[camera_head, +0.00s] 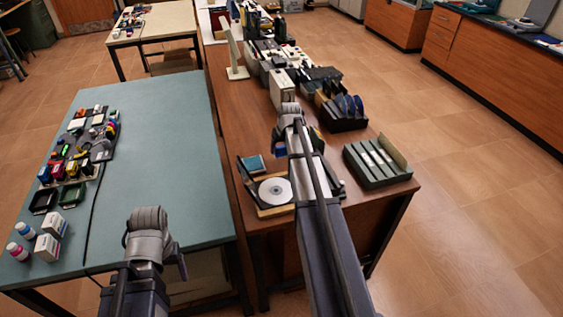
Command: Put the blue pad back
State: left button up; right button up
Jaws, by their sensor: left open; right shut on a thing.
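My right gripper (281,135) is over the brown table, above the far side of an open tray with a disc. It is shut, and a small blue piece (279,148) shows at its jaws. This looks like the blue pad, mostly hidden by my own arm. The open tray (264,211) holds a silver disc (275,190); a flat teal square (254,164) lies at its back left.
A green slotted rack (377,162) stands right of the tray. A dark holder with upright discs (343,112) and several devices stand behind. The teal table (160,130) carries ink bottles, boxes and cartridges along its left; its middle is clear apart from a black cable (93,208).

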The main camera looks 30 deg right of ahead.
aim_at(283, 151)
jog(key=shift+f, duration=0.15)
notch_tip(283, 151, down, 4)
jog(key=b, duration=0.3)
jog(key=shift+r, duration=0.25)
jog(key=shift+b, duration=0.3)
jog(key=shift+f, duration=0.15)
jog(key=o, duration=1.2)
jog(key=shift+r, duration=0.2)
